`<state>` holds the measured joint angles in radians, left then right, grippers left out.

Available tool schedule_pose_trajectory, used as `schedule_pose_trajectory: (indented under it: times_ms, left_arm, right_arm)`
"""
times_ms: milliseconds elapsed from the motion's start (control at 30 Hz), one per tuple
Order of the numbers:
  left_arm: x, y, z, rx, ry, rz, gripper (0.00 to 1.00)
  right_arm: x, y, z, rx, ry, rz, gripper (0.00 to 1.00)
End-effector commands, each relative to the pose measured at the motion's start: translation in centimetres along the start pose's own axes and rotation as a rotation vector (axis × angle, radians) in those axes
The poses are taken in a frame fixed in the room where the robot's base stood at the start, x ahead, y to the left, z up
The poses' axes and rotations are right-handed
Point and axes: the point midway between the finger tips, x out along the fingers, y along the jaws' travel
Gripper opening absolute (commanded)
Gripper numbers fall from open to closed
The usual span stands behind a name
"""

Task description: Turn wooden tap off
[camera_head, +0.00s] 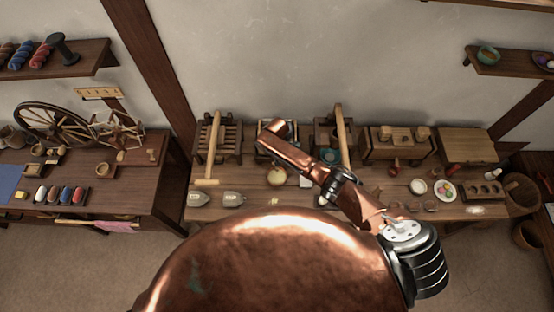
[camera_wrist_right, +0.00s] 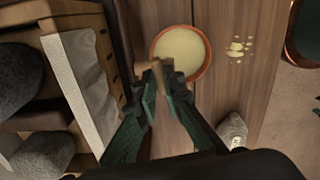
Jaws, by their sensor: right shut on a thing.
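My right gripper (camera_wrist_right: 160,84) shows in the wrist view with two dark green fingers. They are closed on a small light wooden piece, which looks like the wooden tap (camera_wrist_right: 156,69). It is in front of a round bowl (camera_wrist_right: 207,60) with an orange rim and pale yellowish contents. The fingertips hide much of the tap, so I cannot tell how far it is turned. In the head view my copper right arm reaches over the middle of the table, and its far end covers the gripper. My left gripper is not in view.
A slatted wooden frame with pale cloth (camera_wrist_right: 78,75) stands close left of the gripper in the wrist view. A grey sack-like thing (camera_wrist_right: 232,131) lies right. The long table (camera_head: 320,208) holds wooden presses, small bowls and a box (camera_head: 467,148). A spinning wheel (camera_head: 52,122) stands left.

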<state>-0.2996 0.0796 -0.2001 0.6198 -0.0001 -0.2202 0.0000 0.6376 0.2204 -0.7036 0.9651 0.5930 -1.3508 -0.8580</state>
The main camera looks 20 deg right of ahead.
Motion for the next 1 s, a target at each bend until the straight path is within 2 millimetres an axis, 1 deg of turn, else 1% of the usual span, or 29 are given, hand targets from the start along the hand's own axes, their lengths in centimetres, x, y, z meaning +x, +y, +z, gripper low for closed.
schedule_pose_trajectory:
  times_ms: [100,333,867,900,1000]
  left_arm:
    - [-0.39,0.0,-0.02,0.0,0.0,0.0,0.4]
    - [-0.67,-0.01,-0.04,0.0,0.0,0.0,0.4]
    - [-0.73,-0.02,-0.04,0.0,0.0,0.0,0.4]
    - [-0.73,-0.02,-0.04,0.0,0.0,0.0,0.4]
    - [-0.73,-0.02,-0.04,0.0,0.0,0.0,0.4]
  right_arm:
    - [-0.08,0.04,0.19,0.065,-0.003,0.0,0.0]
    - [-0.06,0.08,0.2,0.141,-0.003,0.001,0.0]
    - [-0.01,0.09,0.26,0.166,-0.004,0.001,0.0]
    - [-0.01,0.1,0.26,0.166,-0.004,0.001,0.09]
    - [-0.01,0.08,0.22,0.166,-0.003,0.001,0.16]
